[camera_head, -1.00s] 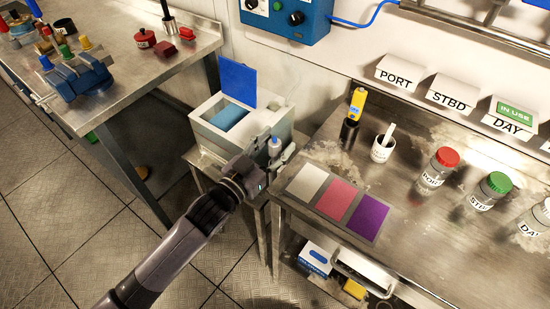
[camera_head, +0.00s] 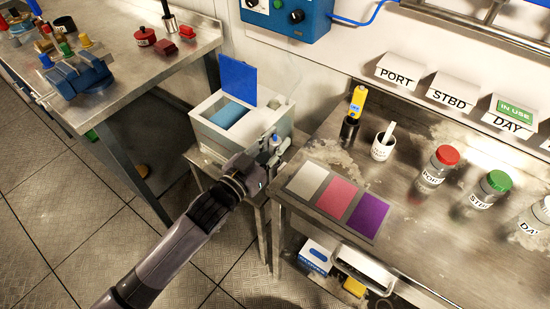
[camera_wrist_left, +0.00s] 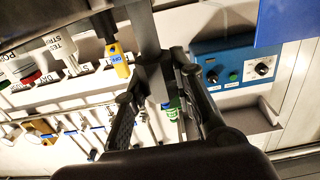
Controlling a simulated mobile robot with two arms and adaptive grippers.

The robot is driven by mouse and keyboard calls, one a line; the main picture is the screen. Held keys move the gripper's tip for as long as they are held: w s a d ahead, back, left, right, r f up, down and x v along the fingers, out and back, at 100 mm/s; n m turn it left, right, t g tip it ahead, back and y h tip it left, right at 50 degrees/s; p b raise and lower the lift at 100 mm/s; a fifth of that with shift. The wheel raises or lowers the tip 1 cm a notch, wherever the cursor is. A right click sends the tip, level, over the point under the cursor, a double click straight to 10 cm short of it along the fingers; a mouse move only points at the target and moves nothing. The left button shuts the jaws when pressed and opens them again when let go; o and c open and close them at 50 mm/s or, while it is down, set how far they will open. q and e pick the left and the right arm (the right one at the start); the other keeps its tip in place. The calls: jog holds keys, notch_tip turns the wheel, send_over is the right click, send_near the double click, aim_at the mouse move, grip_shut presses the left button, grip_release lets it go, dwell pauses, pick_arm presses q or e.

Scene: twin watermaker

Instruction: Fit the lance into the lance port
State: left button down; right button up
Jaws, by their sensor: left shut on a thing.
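The white box (camera_head: 214,140) has a raised blue lid (camera_head: 238,80) and a blue roll inside. I cannot pick out the lance port. My right gripper is not in view.
A steel bench (camera_head: 420,235) at right holds coloured pads, a white cup (camera_head: 383,148), a yellow meter (camera_head: 357,102) and several capped jars. Another bench (camera_head: 130,75) at left carries a blue vise (camera_head: 82,77). A blue control box (camera_head: 288,18) hangs on the wall.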

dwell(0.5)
pick_arm(q)
notch_tip(320, 180, up, 20)
jog(key=shift+p, duration=0.3)
dwell(0.3)
